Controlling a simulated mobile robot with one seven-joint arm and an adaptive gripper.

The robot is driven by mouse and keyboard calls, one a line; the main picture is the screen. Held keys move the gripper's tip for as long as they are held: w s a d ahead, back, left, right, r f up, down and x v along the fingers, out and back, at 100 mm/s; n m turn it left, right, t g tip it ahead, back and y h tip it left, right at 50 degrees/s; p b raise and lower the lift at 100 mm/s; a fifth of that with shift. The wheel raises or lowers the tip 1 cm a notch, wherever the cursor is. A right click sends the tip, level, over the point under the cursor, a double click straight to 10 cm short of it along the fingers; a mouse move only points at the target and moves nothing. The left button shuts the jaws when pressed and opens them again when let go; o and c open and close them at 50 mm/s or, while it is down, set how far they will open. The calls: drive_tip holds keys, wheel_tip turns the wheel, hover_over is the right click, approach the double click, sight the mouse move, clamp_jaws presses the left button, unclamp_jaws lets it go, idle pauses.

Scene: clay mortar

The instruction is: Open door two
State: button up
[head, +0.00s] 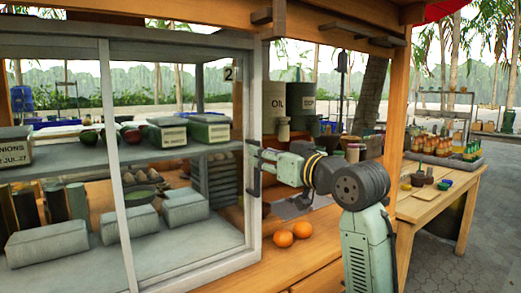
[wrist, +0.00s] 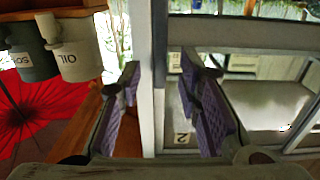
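Door two (head: 248,80) is the glass door with a pale frame at the right end of the display cabinet, with a "2" label near its top right. It looks shut. Its dark upright handle (head: 254,170) is on the right part of the frame. My gripper (head: 262,160) is at the handle, coming from the right. In the wrist view, which is turned over, my gripper (wrist: 165,95) has its purple finger pads spread apart. The handle (wrist: 160,45) and pale door frame (wrist: 147,90) show between them. I cannot tell whether either pad touches the handle.
Two oranges (head: 292,235) lie on the wooden counter (head: 275,258) below my arm. Oil and soy containers (head: 273,103) stand behind the gripper. A wooden post (head: 398,100) rises to the right. Boxes and bowls sit on shelves behind the glass.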

drive_tip(key=shift+x, duration=1.15)
drive_tip(key=shift+c, duration=0.6)
clamp_jaws()
